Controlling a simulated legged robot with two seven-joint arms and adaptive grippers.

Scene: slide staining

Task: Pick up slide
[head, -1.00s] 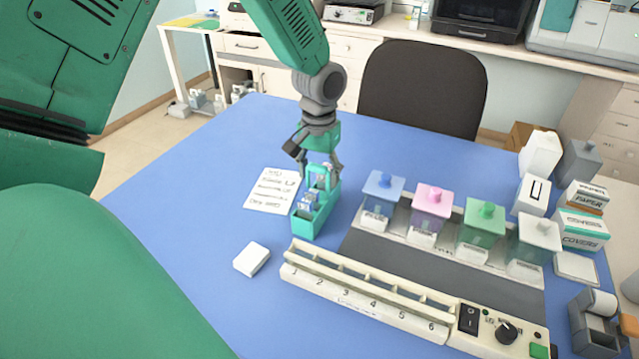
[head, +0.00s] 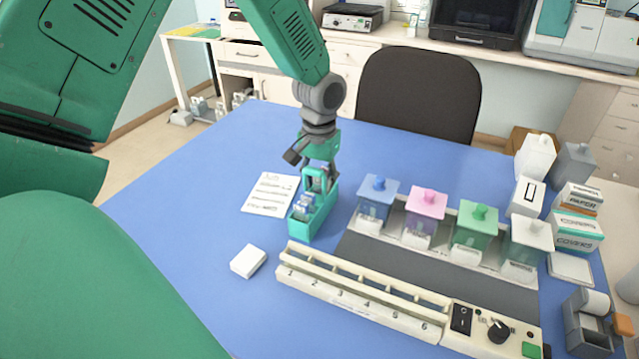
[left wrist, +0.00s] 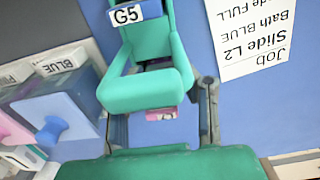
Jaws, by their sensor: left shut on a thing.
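A teal slide box (head: 325,217) stands upright on the blue table, with labelled slides (head: 305,203) in it. My left gripper (head: 320,172) points down at the box's far end. In the left wrist view the box (left wrist: 150,92) is close, with a slide labelled G5 (left wrist: 135,14) in it. I cannot tell whether this slide is clear of the box. My right gripper is not in view.
A job card (head: 270,193) lies left of the box, reading Slide L2 and Bath BLUE. Lidded staining jars, blue (head: 377,193), pink (head: 424,208), green (head: 474,223) and white (head: 527,240), stand to the right. A numbered rack (head: 350,290) lies in front; a white block (head: 248,261) sits left of it.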

